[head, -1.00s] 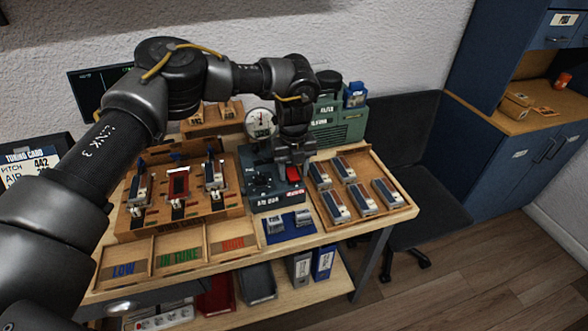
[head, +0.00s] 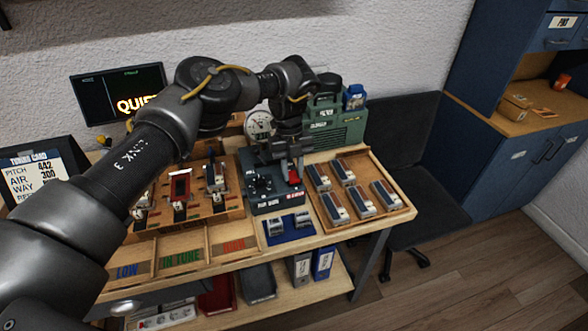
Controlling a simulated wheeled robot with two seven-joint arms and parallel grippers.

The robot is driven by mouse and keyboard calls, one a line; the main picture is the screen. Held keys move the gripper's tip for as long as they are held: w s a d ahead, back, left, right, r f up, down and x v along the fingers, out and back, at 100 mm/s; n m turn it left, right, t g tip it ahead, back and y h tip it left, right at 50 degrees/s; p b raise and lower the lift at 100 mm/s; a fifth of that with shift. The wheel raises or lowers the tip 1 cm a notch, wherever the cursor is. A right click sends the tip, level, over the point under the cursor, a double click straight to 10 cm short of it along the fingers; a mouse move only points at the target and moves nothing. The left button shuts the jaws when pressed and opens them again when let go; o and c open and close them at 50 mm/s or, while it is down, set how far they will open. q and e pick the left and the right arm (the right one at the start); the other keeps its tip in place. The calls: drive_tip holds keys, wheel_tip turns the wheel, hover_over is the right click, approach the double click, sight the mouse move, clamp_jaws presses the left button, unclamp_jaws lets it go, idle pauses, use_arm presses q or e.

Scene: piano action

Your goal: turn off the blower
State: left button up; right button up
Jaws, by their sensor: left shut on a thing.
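My left gripper (head: 288,162) reaches down over the dark control box (head: 276,203), which has black knobs and a white label on its front. Its fingers are shut on the red switch (head: 294,177) at the right of the box top; part of the switch shows below the fingers and looks tilted. A green machine (head: 338,133), perhaps the blower, stands behind the box, partly hidden by my arm. A round dial gauge (head: 259,124) stands behind the box. The right gripper is not in view.
A screen (head: 118,92) reads "QUIE", the rest hidden by my arm. A wooden tray (head: 390,213) of small blocks lies right of the box. A wooden rack (head: 215,214) with clamped parts stands left, behind labelled bins (head: 180,249).

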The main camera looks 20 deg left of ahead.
sight(290, 171)
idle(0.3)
use_arm(q)
drive_tip(key=o, duration=1)
drive_tip(key=shift+r, duration=0.1)
drive_tip(key=shift+w+r, duration=0.15)
drive_tip(key=shift+r, duration=0.15)
drive_tip(key=v, duration=1)
drive_tip(key=shift+p, duration=0.3)
drive_tip(key=shift+a, duration=0.15)
